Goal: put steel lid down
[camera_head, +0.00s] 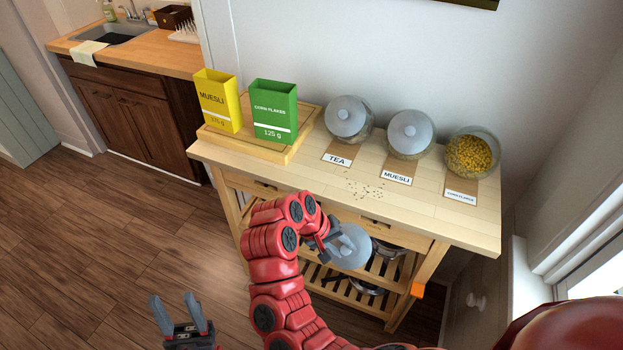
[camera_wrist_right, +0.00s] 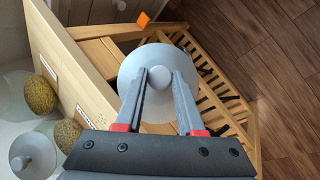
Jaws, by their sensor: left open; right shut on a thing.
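The steel lid (camera_head: 352,250) is a round grey disc held in front of the table's front edge, above the lower slatted shelf. In the right wrist view the lid (camera_wrist_right: 131,67) lies flat across the fingertips. My right gripper (camera_head: 330,240) is shut on its knob; the fingers also show in the right wrist view (camera_wrist_right: 161,78). My left gripper (camera_head: 181,316) is open and empty over the floor at the lower left. The corn flakes jar (camera_head: 472,153) is open, with yellow flakes inside. The tea jar (camera_head: 348,120) and muesli jar (camera_head: 410,135) have grey lids on.
The wooden table (camera_head: 295,182) has small crumbs (camera_head: 365,188) near its middle; its front strip is otherwise largely clear. A yellow muesli box (camera_head: 217,102) and green corn flakes box (camera_head: 274,112) stand on a board (camera_head: 265,152). Pans sit on the lower shelf (camera_head: 318,287). An orange tag (camera_head: 417,290) marks a leg.

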